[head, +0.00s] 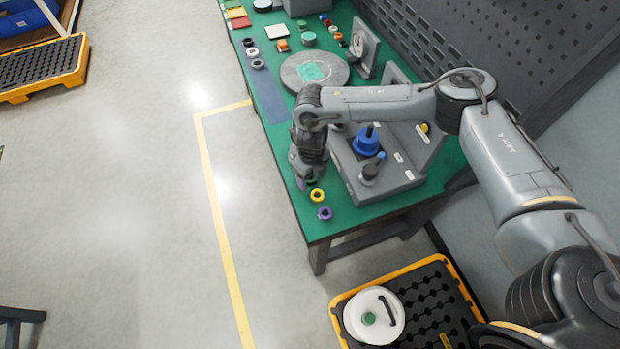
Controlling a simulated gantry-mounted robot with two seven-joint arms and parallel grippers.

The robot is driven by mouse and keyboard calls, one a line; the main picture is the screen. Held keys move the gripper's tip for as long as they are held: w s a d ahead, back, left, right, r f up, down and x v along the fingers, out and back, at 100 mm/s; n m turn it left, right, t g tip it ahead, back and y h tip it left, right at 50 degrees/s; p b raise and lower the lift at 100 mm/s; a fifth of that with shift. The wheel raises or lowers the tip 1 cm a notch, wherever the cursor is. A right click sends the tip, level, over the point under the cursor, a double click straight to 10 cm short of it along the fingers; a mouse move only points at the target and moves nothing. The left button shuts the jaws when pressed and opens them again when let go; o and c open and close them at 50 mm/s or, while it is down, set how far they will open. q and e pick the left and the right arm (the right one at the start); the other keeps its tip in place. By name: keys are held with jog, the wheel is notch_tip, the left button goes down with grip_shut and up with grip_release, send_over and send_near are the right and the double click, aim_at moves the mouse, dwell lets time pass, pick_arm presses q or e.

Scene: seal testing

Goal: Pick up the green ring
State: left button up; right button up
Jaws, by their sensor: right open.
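My right gripper (306,178) points down over the left edge of the green-topped workbench (341,222), just behind a yellow ring (317,195). A purple ring (325,213) lies in front of the yellow one, near the bench corner. The gripper is open; its fingertips are small and partly dark here. A small patch of green shows beside the fingertips, but I cannot tell whether it is a green ring or bench top. The gripper hides the spot below it. My left gripper is out of view.
A grey test fixture with a blue part (367,141) stands right of my gripper. Behind are a round grey plate (315,71), black and white rings (252,52), and several small parts. A black tray with a yellow rim (337,301) holds a white round container (374,333) below the bench.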

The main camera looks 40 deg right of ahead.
jog(key=c, duration=1.1)
jog(key=shift+r, duration=0.1)
